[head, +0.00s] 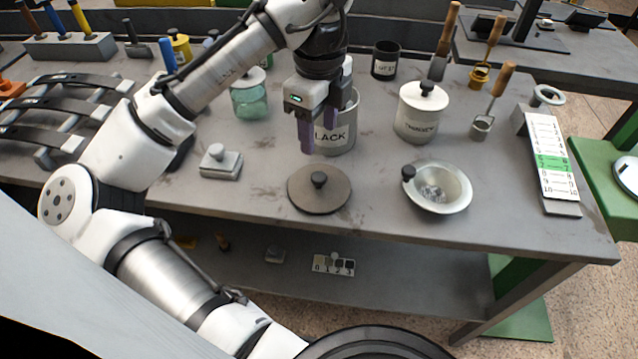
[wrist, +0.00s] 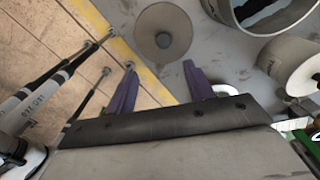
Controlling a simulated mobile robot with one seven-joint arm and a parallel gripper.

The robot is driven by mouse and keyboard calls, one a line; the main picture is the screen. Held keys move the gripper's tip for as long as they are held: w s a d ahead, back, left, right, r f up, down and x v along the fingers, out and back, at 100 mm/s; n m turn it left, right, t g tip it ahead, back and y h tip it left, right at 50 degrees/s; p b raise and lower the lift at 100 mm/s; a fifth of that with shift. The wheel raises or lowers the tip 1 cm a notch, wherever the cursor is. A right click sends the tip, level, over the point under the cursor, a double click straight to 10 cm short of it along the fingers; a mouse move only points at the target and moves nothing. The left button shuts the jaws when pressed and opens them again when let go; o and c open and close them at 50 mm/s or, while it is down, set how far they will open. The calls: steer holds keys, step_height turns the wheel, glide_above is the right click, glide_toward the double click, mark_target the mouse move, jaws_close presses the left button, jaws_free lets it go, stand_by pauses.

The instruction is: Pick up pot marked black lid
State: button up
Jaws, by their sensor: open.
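The lid (head: 318,190) is a flat grey-brown disc with a dark knob (head: 319,180). It lies on the workbench near the front edge, off the pot. It also shows in the wrist view at top centre (wrist: 160,20), just beyond my fingertips. The pot marked BLACK (head: 340,138) is a grey metal can standing open behind the lid, partly hidden by my gripper. Its rim shows at top right in the wrist view (wrist: 262,28). My gripper (head: 309,147) has purple fingers, open and empty, above the bench between lid and pot. The fingers also show in the wrist view (wrist: 160,74).
A white lidded pot (head: 417,118) and a pale bowl (head: 452,188) with a dark knob at its rim stand to the right. A small grey block with a knob (head: 220,163) lies left. A green jar (head: 249,98) stands behind. The bench front edge is close to the lid.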

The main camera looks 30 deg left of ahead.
glide_above(319, 176)
steer(key=f, duration=0.6)
steer(key=shift+s+d+f, duration=0.2)
steer(key=shift+s+f, duration=0.05)
steer(key=shift+s, duration=0.1)
steer(key=shift+w+a+f+p, duration=0.1)
steer(key=shift+f+p, duration=0.1)
steer(key=shift+f, duration=0.7)
steer(key=shift+w+a+f+p, duration=0.1)
steer(key=shift+w+f+p, duration=0.1)
steer(key=shift+f, duration=0.65)
steer(key=shift+w+f+p, duration=0.1)
steer(key=shift+f+p, duration=0.1)
steer(key=shift+f, duration=0.7)
steer(key=shift+c, duration=0.3)
steer(key=c, duration=1)
steer(key=shift+c, duration=0.2)
steer(key=shift+r, duration=0.15)
